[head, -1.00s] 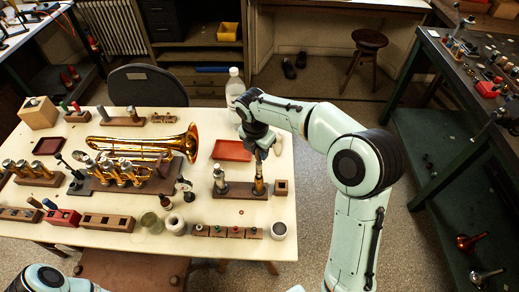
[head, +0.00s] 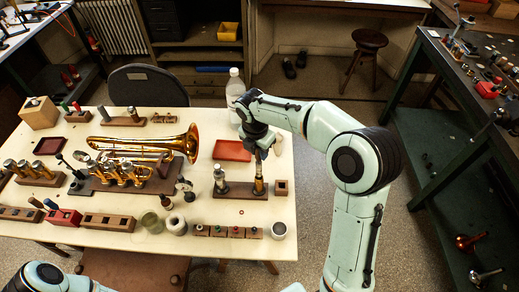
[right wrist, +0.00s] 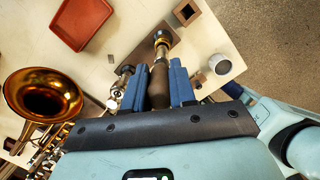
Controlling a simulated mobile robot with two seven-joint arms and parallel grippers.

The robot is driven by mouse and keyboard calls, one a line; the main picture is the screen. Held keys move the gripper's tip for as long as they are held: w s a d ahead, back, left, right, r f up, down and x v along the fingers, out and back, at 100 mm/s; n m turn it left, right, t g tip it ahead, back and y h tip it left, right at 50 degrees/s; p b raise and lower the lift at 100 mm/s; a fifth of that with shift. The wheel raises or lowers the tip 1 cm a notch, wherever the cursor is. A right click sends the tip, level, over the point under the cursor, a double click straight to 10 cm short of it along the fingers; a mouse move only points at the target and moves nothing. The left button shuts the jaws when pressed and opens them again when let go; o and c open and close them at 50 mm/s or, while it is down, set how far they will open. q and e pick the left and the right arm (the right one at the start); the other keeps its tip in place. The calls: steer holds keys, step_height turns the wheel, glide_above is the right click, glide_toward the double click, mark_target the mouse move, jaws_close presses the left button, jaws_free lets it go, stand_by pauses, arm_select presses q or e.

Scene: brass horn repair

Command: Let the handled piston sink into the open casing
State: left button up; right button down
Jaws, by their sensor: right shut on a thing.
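My right gripper (right wrist: 158,88) is shut on the dark brown handle (right wrist: 157,97) of the piston, its two blue fingers on either side. In the head view the right gripper (head: 262,152) is above the brass open casing (head: 258,187), which stands upright on a wooden base (head: 232,195). In the right wrist view a brass rim (right wrist: 162,38) shows just beyond the handle, in line with it. My left gripper is out of view.
A silver-topped part (head: 220,181) stands left of the casing on the same base. A square wooden block (head: 281,187) is to its right. A red tray (head: 231,151) lies behind. A brass horn (head: 165,146) lies to the left.

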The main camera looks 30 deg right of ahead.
mark_target(259, 162)
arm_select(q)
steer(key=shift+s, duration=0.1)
arm_select(e)
steer(key=shift+f, duration=0.1)
steer(key=shift+f+b, duration=0.55)
steer(key=shift+f, duration=1.1)
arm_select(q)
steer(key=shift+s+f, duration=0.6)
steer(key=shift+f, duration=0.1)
arm_select(e)
jaws_free()
